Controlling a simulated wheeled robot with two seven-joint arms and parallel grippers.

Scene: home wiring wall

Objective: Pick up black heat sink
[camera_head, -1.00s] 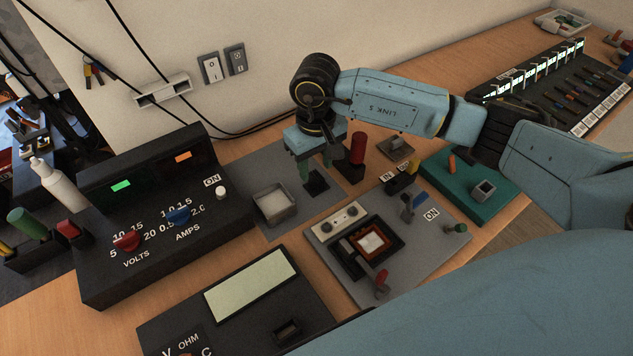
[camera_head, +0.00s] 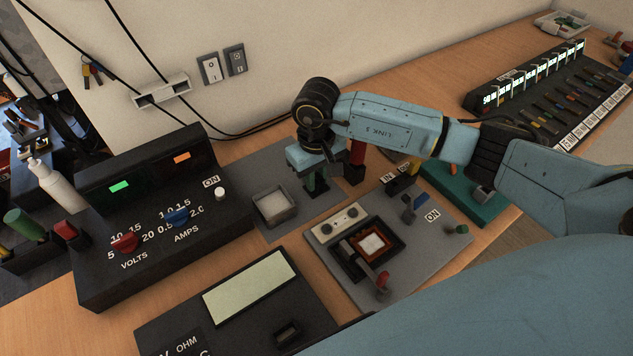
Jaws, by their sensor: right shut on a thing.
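The black heat sink (camera_head: 319,188) is on the grey mat, right of the square grey tray (camera_head: 274,206). My left gripper is not in view.
A red and black post (camera_head: 356,160) stands close to the right of the gripper. A grey board (camera_head: 420,235) with a socket and levers is in front right. The black power supply (camera_head: 165,225) stands to the left.

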